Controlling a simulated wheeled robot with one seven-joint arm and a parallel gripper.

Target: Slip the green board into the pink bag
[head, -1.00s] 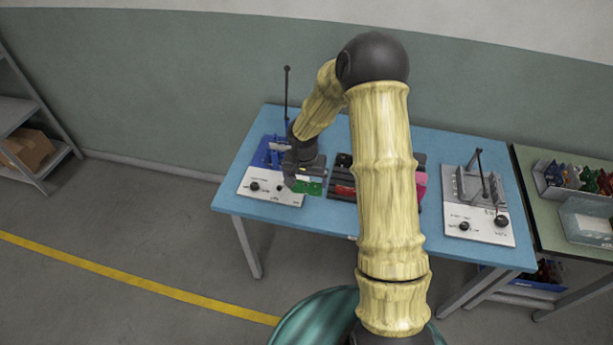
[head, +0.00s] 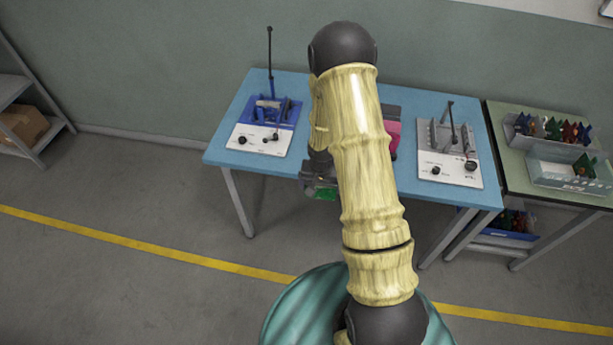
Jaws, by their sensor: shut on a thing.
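My gripper (head: 319,185) is shut on the green board (head: 326,194), which hangs at the front edge of the blue table. Only a small part of the board shows below the gripper. The pink bag (head: 394,138) lies on the table to the right of my arm, partly hidden behind it. Its opening cannot be made out. The gripper and board are in front and to the left of the bag, apart from it.
A blue fixture (head: 275,110) with a white panel and upright rod stands at the table's left. A grey fixture (head: 446,138) with a lever stands at the right. Bins of coloured boards (head: 560,172) sit on the green side table. My arm hides the table's middle.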

